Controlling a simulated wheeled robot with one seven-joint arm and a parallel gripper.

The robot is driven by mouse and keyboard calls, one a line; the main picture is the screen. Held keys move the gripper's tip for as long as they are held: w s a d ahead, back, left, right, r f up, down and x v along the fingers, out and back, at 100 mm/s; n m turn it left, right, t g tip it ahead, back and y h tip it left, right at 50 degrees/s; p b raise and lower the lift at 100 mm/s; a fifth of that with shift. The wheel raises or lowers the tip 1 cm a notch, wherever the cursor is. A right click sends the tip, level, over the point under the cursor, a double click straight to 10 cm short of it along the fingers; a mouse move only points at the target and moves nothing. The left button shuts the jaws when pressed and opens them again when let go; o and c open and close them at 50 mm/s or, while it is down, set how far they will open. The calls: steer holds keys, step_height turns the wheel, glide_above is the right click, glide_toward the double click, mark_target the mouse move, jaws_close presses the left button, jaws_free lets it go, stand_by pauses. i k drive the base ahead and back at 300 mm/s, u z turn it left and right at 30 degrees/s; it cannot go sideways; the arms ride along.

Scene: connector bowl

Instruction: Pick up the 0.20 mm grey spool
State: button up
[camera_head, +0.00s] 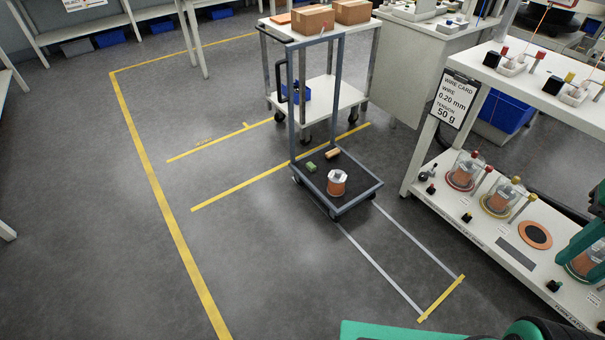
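A copper-wound spool (337,185) with a pale grey-white top stands upright on the low cart's dark deck. On the bench shelf at right, a spool with a red ring (463,172) and one with a yellow ring (498,198) sit under clear covers. A further copper spool (584,264) at the right edge is partly hidden by a teal part. The wire card (453,98) reads 0.20 mm and tension 50 g. My gripper's fingertips do not show.
The blue-grey cart (344,204) also carries a green block (310,167) and a tan block (333,153). A white trolley (325,97) with boxes stands behind it. An orange-brown disc (535,235) lies on the bench shelf. The floor (110,230) at left is clear.

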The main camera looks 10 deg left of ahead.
mark_target(338, 179)
steer(key=u, duration=0.4)
steer(key=i, duration=0.9)
steer(key=u, duration=0.45)
